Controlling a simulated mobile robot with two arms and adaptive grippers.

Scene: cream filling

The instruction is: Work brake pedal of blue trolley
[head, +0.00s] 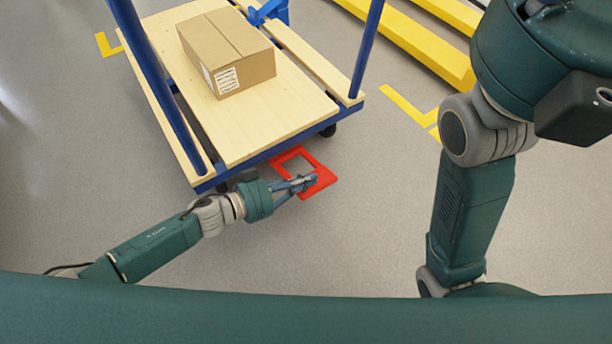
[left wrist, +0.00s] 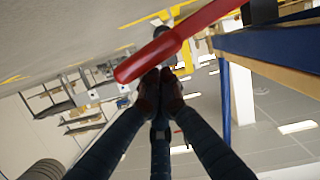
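The blue trolley has a wooden deck (head: 265,115) with blue edging and posts. Its brake pedal is a red open frame (head: 327,178) low over the floor at the trolley's near end. My left gripper (head: 311,182) reaches in from the left to the pedal's near side. In the left wrist view its fingers (left wrist: 160,82) come together at the tips, close under the red pedal bar (left wrist: 180,38). I cannot tell whether they touch it. No part of the pedal shows between the fingers. My right arm is at the right; its gripper is out of view.
A cardboard box (head: 228,52) sits on the deck. Yellow floor markings (head: 408,106) and yellow rails (head: 415,40) lie to the right and beyond. A dark wheel (head: 328,131) shows under the deck. Grey floor around the pedal is clear.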

